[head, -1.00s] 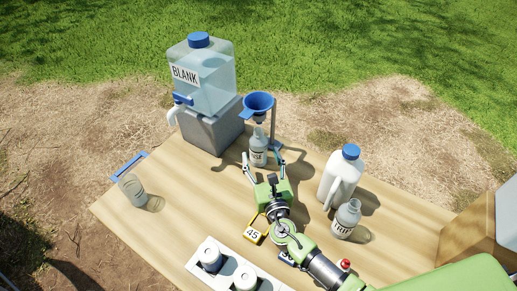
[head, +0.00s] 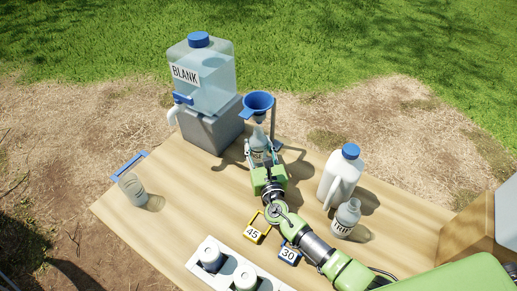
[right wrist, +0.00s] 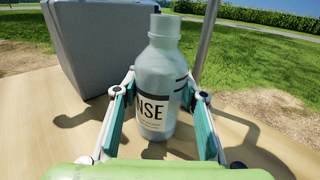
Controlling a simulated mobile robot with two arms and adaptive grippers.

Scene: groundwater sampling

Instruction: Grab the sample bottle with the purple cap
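No purple cap shows clearly in either view. A grey bottle whose label reads "NSE" in the right wrist view (right wrist: 163,75) stands upright and uncapped under the blue funnel; it also shows in the head view (head: 259,142). My right gripper (head: 262,151) is around this bottle, one finger on each side. In the right wrist view the fingers (right wrist: 160,92) look open, with slight gaps beside the bottle. A second uncapped bottle (head: 346,217), labelled "TRIP", stands at the right. My left gripper is not in view.
The blue funnel (head: 258,103) hangs on a stand. The BLANK container (head: 207,80) sits on a grey block (head: 211,128). A white jug (head: 340,182) has a blue cap.

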